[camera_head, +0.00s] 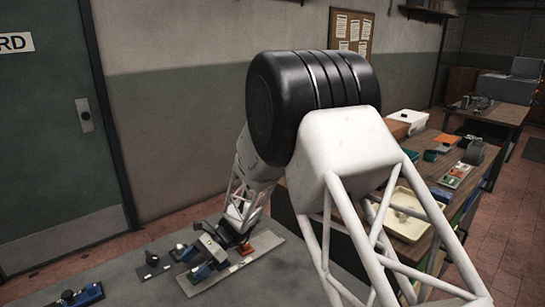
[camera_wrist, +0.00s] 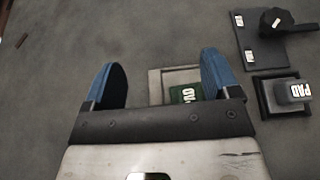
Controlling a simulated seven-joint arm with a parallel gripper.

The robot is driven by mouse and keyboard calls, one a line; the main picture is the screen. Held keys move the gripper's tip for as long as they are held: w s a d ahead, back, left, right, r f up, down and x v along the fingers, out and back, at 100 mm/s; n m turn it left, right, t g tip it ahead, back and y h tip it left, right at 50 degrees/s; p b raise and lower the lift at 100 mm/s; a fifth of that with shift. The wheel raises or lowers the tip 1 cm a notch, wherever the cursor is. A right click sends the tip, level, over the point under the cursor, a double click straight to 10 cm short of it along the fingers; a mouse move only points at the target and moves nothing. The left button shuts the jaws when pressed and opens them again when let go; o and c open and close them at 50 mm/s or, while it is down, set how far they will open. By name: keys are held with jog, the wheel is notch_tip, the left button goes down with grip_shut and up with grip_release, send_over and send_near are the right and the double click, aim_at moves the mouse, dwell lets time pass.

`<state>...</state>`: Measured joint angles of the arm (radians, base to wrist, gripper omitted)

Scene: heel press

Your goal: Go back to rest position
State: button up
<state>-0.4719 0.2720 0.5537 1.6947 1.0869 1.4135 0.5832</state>
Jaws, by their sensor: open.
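My gripper (camera_wrist: 161,65) is open in the wrist view, its two blue fingers spread wide apart. I see nothing held between them. Below the fingers lies a light grey frame with a dark green labelled piece (camera_wrist: 184,94), partly hidden by the right finger and the gripper body. In the head view my arm fills the middle and reaches down to the grey bench (camera_head: 130,283).
In the wrist view, a block marked PAD (camera_wrist: 293,91) and a black plate with a knob (camera_wrist: 262,50) lie at right. In the head view, a blue-and-black fixture (camera_head: 82,295) sits at front left. A wooden table (camera_head: 452,190) with trays stands at right.

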jog(key=s+d+r+n+t+h, duration=0.2)
jog(key=s+d+r+t, duration=0.15)
jog(key=d+r, duration=0.75)
jog(key=s+d+r+n+t+h, duration=0.2)
jog(key=s+d+r, duration=0.4)
jog(key=d, duration=0.8)
jog(key=s+d+r+n+t+h, duration=0.2)
jog(key=s+d+r+t, duration=0.1)
jog(key=s+d, duration=0.6)
jog(key=s+d+r+n+t+h, duration=0.2)
jog(key=s+d+r+t+h, duration=0.1)
jog(key=s+d, duration=0.6)
jog(key=d+r, duration=0.1)
jog(key=d, duration=0.3)
jog(key=shift+s+r+n+h, duration=0.3)
jog(key=shift+d+t, duration=0.1)
jog(key=shift+t, duration=0.15)
